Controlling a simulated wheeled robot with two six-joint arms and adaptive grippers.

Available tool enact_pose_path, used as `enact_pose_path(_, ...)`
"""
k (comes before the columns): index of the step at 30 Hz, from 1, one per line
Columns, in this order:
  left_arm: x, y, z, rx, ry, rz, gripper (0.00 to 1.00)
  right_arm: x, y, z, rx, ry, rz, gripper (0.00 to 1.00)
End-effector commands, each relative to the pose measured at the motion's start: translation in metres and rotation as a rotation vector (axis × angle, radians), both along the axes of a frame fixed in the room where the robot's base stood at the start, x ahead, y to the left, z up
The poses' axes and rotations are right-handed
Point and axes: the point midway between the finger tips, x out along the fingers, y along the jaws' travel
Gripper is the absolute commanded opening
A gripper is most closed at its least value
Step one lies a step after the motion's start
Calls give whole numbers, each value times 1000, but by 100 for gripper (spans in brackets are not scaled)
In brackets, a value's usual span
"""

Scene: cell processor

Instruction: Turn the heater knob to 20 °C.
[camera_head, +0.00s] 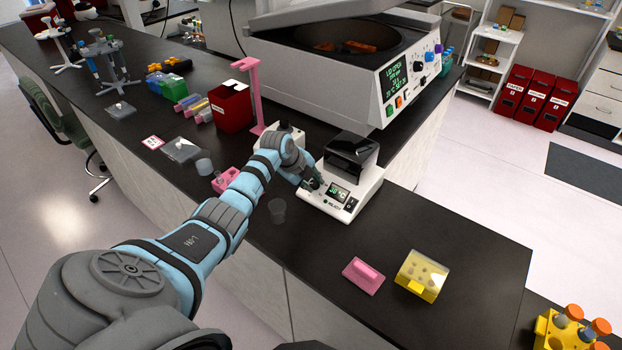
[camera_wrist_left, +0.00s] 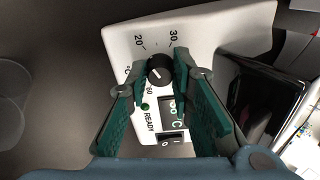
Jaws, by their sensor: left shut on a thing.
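The heater (camera_head: 368,199) is a small white device with a black block on top, a small screen and a dial, standing on the black bench. Its black round knob (camera_wrist_left: 160,72) shows in the left wrist view, with printed marks around it, among them 20, 30 and 60. A pale pointer mark shows on the knob, but its exact reading is hard to tell. My left gripper (camera_head: 311,183) reaches down to the dial; in the left wrist view its green fingers (camera_wrist_left: 160,64) sit on both sides of the knob, shut on it. My right gripper is not in view.
A large centrifuge (camera_head: 350,70) with an open lid stands behind the heater. A clear cup (camera_head: 277,210) stands close to my left arm. A pink block (camera_head: 363,275) and a yellow rack (camera_head: 422,275) lie in front. The bench right of the heater is clear.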

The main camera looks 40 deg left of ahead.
Motion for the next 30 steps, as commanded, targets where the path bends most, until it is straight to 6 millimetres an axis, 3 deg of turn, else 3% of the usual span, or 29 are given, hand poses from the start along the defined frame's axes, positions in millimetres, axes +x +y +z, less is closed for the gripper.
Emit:
enact_pose_path(20, 1, 2, 2, -32, -8, 64, 0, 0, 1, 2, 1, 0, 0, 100)
enact_pose_path(21, 1, 2, 2, -32, -8, 64, 24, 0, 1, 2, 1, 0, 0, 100)
enact_pose_path(24, 1, 1, 2, -32, -6, 63, 40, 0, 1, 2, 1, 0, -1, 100)
enact_pose_path(30, 1, 0, 1, -34, -4, 62, 41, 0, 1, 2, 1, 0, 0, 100)
